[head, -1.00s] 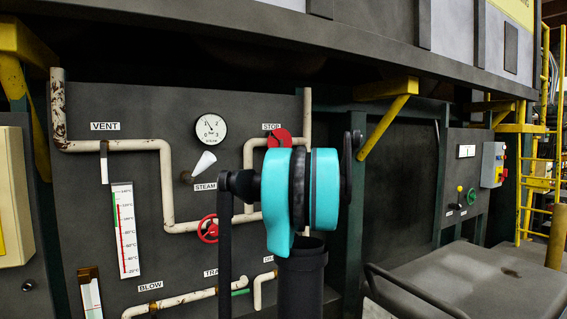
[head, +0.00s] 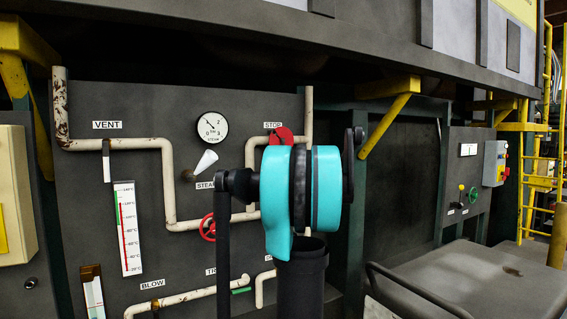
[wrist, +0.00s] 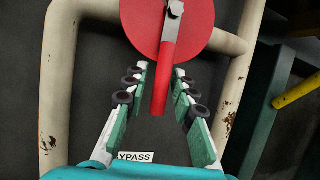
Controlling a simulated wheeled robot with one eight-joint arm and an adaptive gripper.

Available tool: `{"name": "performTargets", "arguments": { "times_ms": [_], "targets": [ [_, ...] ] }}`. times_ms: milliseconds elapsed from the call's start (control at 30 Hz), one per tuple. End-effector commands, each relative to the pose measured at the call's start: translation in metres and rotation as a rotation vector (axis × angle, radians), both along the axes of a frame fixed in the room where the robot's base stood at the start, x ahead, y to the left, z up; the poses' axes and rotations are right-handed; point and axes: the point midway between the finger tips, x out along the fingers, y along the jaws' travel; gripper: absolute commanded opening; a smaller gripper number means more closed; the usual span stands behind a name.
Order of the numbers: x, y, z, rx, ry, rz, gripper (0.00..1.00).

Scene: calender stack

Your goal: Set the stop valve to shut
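The stop valve is a red disc (wrist: 200,25) with a red lever (wrist: 162,85) on a grey pivot, seen at the top of the wrist view. The lever hangs down, slightly to the left, from the pivot. My gripper (wrist: 160,69) is open, with one finger on each side of the lever and a visible gap on both sides. In the head view the red disc (head: 285,134) shows beside the STOP label (head: 272,125). My teal arm hides the lever and my gripper there.
Cream pipes run across the dark panel (head: 85,210) around the valve. A white lever (head: 206,163), a red handwheel (head: 207,228) and a round gauge (head: 211,128) are to the left. A YPASS label (wrist: 135,156) lies below the lever. A yellow brace (head: 388,125) is to the right.

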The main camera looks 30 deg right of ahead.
Motion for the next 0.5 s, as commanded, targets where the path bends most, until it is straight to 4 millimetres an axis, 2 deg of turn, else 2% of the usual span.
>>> {"name": "performTargets", "arguments": {
  "times_ms": [333,500],
  "targets": [
    [-0.001,0.0,0.0,-0.001,0.0,0.0,0.35],
    [-0.015,0.002,-0.006,0.0,0.0,-0.001,0.35]
  ]
}}
